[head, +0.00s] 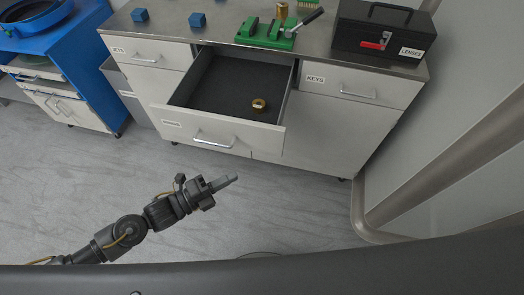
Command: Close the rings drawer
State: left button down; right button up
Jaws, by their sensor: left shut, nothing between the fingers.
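The middle drawer (222,136) of the white cabinet is pulled far out. Its front carries a bar handle and a small label at the left, too small to read. A brass-coloured ring (259,104) lies on the dark drawer floor, toward the front right. My left gripper (232,179) is shut and empty, apart from the drawer, in front of and below its front panel in the picture. My right gripper is not in the head view.
The drawers labelled JETS (146,53) and KEYS (357,86) are shut. On the worktop are two blue cubes (197,20), a green fixture (266,35) and a black LENSES toolbox (382,38). A blue cart (75,50) stands left. Grey floor before the cabinet is clear.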

pick_arm(q)
jog(key=p, duration=0.2)
send_near(274, 145)
jog(key=s+d, duration=0.2)
jog(key=d, duration=0.1)
jog(key=w, duration=0.1)
jog(key=w+d, duration=0.1)
jog(key=w+d+p, duration=0.1)
jog(key=shift+w+r, duration=0.2)
jog(key=shift+w, duration=0.05)
jog(key=shift+w+d+f, duration=0.1)
jog(key=shift+w+d, duration=0.05)
jog(key=shift+w, duration=0.4)
